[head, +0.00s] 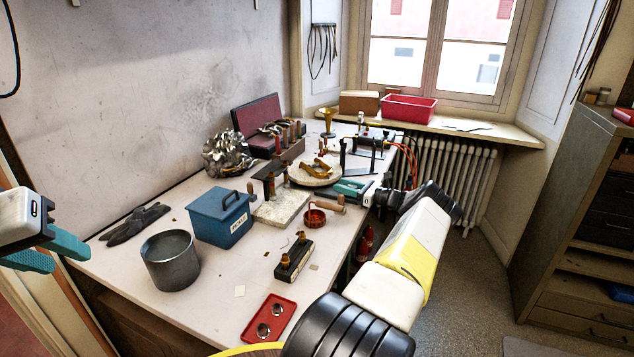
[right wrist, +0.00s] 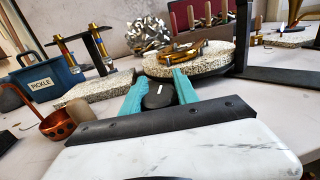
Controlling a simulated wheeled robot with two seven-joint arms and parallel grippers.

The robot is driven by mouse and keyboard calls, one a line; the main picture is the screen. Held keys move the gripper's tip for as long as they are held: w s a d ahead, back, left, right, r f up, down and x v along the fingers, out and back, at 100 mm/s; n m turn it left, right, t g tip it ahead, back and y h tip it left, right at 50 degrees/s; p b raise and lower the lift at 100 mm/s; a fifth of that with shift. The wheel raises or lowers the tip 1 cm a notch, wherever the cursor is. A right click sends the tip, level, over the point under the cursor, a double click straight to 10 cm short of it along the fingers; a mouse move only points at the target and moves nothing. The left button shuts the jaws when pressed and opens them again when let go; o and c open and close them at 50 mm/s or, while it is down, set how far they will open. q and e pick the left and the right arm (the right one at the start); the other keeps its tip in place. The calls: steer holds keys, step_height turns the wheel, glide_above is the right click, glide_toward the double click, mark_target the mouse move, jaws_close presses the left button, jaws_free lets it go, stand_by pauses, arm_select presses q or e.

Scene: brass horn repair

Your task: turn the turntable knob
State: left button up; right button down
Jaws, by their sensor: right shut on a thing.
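The turntable (head: 315,177) is a round speckled disc on the bench, with curved brass parts on top; it also shows in the right wrist view (right wrist: 163,71). Its black knob (right wrist: 159,96), with a white mark, sits at the disc's near side. My right gripper (head: 348,187) reaches in from the right of the bench. In the right wrist view its teal fingers (right wrist: 158,90) stand on either side of the knob, shut on it. In the head view the knob is hidden. My left gripper (head: 66,257) is at the far left, off the bench, with its fingers apart and empty.
A blue PICKLE box (head: 219,217), a grey pot (head: 170,261), a red tray (head: 268,319) and a copper ladle (head: 315,217) stand on the bench. A speckled block (head: 280,208) lies close left of the turntable. A black stand (right wrist: 243,40) rises to its right.

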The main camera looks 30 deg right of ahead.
steer(key=shift+a+n+g+y, duration=0.1)
steer(key=shift+n+g+y, duration=0.25)
steer(key=shift+y, duration=0.25)
steer(key=c, duration=0.9)
jaws_free()
steer(key=shift+s, duration=0.1)
steer(key=v, duration=0.7)
steer(key=shift+s+d, duration=0.25)
steer(key=shift+s, duration=0.1)
